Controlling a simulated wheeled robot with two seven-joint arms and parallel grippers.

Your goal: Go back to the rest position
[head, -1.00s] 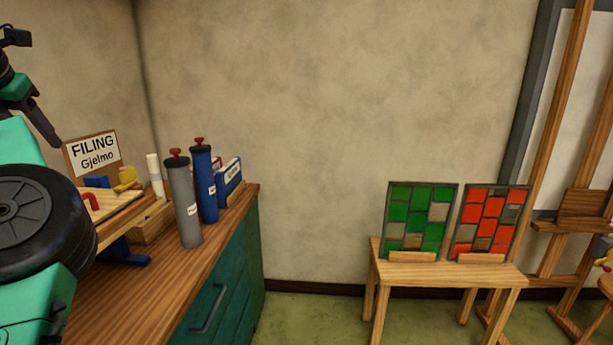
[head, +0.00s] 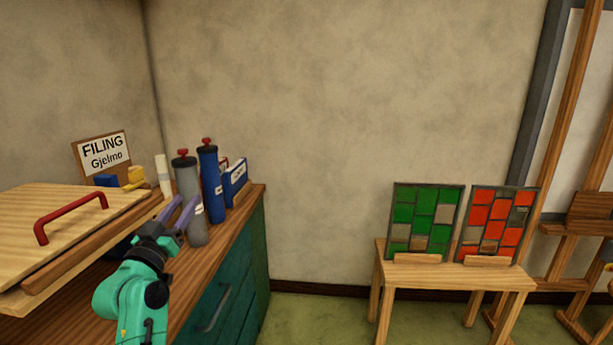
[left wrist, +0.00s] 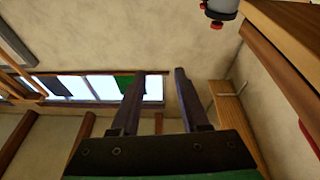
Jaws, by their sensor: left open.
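My left gripper (head: 178,215) is in the lower left of the head view, in front of the grey cylinder (head: 188,195) at the workbench's edge. Its two dark purple fingers are apart with nothing between them. The fingers also show in the left wrist view (left wrist: 155,88), pointing toward a wall with a bright window strip, and the gap between them is empty. I cannot tell from the head view whether a finger touches the grey cylinder. My right gripper is in neither view.
A wooden board with a red handle (head: 70,216) lies left of my arm on the workbench (head: 232,232). A blue cylinder (head: 208,185) and a blue box (head: 235,188) stand behind. A small table (head: 450,275) holds a green panel (head: 425,222) and a red panel (head: 497,225). The floor between is clear.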

